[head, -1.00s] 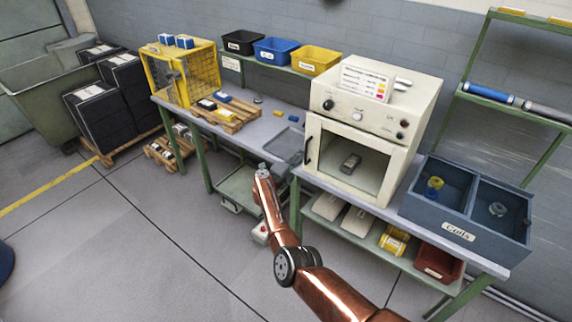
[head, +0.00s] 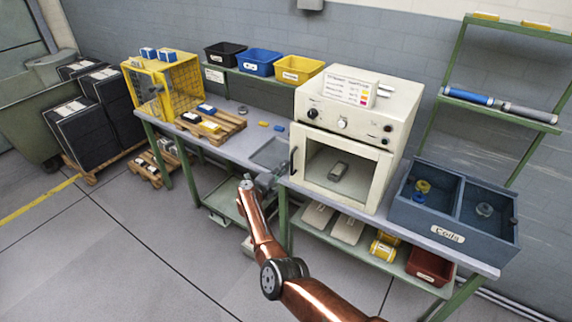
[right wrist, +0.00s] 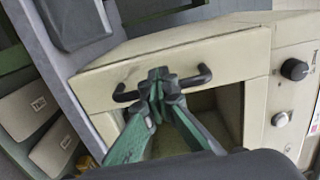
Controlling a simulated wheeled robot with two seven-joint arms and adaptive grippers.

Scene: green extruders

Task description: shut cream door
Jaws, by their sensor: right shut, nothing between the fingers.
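The cream door (head: 384,178) is on the front of the cream oven (head: 405,110). Its window shows a grey block inside. The door looks close to the oven front; I cannot tell whether a small gap remains. Its black handle (head: 292,161) is on the left side and also shows in the right wrist view (right wrist: 193,80). My right gripper (right wrist: 157,76) is shut and empty, its green fingertips at the middle of the handle, overlapping it in the picture; contact is unclear. In the head view my right gripper (head: 264,182) is small, left of the oven. My left gripper is out of view.
A blue-grey two-part bin (head: 448,236) stands right of the oven. A grey tray (head: 268,153) lies on the bench to its left. A wooden pallet (head: 215,127) and a yellow cage (head: 162,86) are farther left. The floor in front is open.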

